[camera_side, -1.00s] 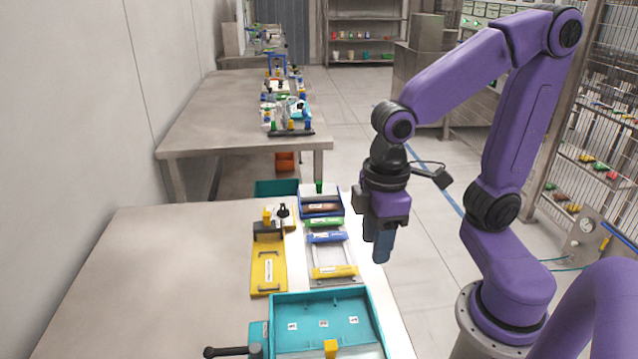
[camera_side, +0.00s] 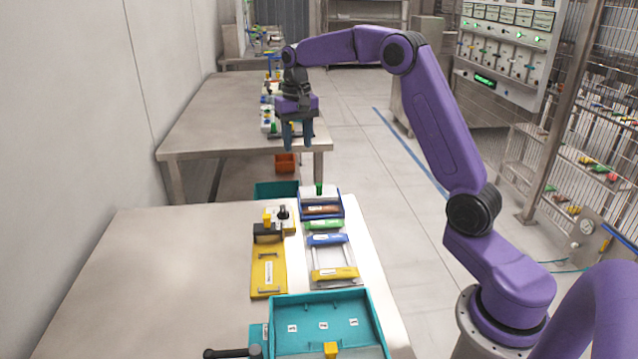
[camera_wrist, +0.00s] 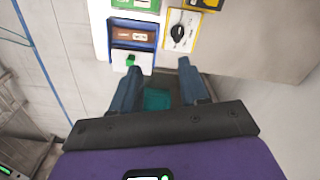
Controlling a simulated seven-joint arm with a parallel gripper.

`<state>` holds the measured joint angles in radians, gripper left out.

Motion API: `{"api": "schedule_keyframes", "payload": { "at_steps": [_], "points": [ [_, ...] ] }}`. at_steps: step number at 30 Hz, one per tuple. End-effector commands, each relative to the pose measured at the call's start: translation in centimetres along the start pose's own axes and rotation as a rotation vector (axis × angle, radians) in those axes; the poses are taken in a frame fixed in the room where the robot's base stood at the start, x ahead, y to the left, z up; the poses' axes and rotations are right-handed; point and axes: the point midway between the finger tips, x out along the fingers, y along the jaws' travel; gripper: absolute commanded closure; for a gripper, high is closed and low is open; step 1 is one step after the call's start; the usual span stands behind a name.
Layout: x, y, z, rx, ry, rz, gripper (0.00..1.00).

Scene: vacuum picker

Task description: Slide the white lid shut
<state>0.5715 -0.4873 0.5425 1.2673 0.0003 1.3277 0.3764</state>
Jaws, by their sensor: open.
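The white lid (camera_side: 312,193) with an upright green knob (camera_side: 319,188) sits at the far end of a blue box (camera_side: 341,205). The box shows open on its near part, with a brown labelled block (camera_side: 322,210) inside. In the wrist view, the lid (camera_wrist: 145,57) and its green knob (camera_wrist: 131,60) lie just beyond the left fingertip, beside the blue box (camera_wrist: 112,38). My gripper (camera_side: 299,146) is open and empty, in the air above the far end of the table. Its two blue fingers also show in the wrist view (camera_wrist: 160,67), apart from the knob.
A yellow and black fixture (camera_side: 268,270) stands left of the box. Green and blue handled pieces and a yellow bar (camera_side: 335,273) lie nearer. A teal bin (camera_side: 276,189) is beyond the table's far edge; a teal tray (camera_side: 370,315) is in front. The left tabletop is clear.

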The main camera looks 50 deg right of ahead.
Motion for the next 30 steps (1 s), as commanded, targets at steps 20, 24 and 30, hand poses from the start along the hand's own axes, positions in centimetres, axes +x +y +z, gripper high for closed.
{"api": "schedule_keyframes", "payload": {
  "at_steps": [20,24,30],
  "points": [
    [3.6,9.2,-6.7,0.326,-0.007,0.004,0.55],
    [6.2,9.2,-6.6,0.326,-0.010,0.004,0.55],
    [10.0,9.2,-6.6,0.326,-0.008,0.004,0.55]
  ]
}}
